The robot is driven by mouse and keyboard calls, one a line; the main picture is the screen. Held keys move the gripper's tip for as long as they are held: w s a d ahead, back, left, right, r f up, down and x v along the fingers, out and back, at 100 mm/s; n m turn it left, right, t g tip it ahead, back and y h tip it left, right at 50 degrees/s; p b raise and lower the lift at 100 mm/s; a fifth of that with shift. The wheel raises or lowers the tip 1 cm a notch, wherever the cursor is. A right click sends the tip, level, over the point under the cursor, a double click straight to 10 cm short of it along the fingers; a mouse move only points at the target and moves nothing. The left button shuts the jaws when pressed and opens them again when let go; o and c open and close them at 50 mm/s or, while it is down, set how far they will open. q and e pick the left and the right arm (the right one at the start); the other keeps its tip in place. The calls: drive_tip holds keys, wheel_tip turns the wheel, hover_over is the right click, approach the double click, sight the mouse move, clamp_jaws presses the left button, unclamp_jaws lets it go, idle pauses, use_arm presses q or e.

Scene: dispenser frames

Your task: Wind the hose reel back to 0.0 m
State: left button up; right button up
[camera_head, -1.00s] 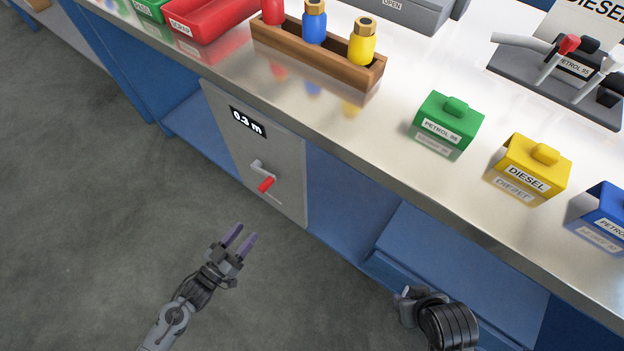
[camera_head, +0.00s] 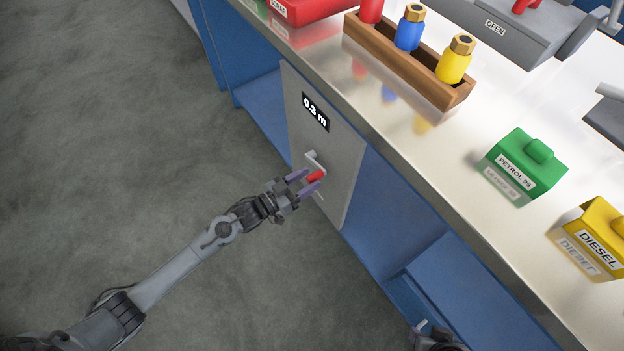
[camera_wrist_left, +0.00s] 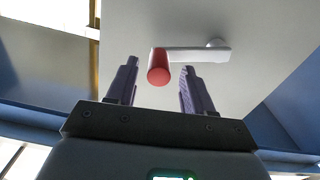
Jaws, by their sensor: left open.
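The hose reel's grey panel (camera_head: 340,160) is on the front of the counter. Its black display (camera_head: 316,112) reads about 0.3 m. Below it is a crank with a grey arm (camera_head: 312,160) and a red handle (camera_head: 316,177). My left gripper (camera_head: 304,184) is open at the red handle. In the left wrist view the red handle (camera_wrist_left: 158,68) stands between the two purple fingers (camera_wrist_left: 156,86), with a gap on both sides. The crank arm (camera_wrist_left: 195,54) runs right from it to a pivot. My right gripper is not clearly shown; only part of that arm is at the bottom edge.
On the counter stand a wooden rack (camera_head: 400,63) with red, blue and yellow bottles, a green PETROL 95 block (camera_head: 528,162) and a yellow DIESEL block (camera_head: 600,235). The counter edge overhangs the panel. Floor to the left is clear.

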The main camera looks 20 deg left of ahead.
use_arm(q)
drive_tip(key=shift+b+x, duration=0.3)
drive_tip(key=shift+x, duration=0.75)
drive_tip(key=shift+c, duration=0.2)
drive_tip(key=shift+d, duration=0.1)
clamp_jaws()
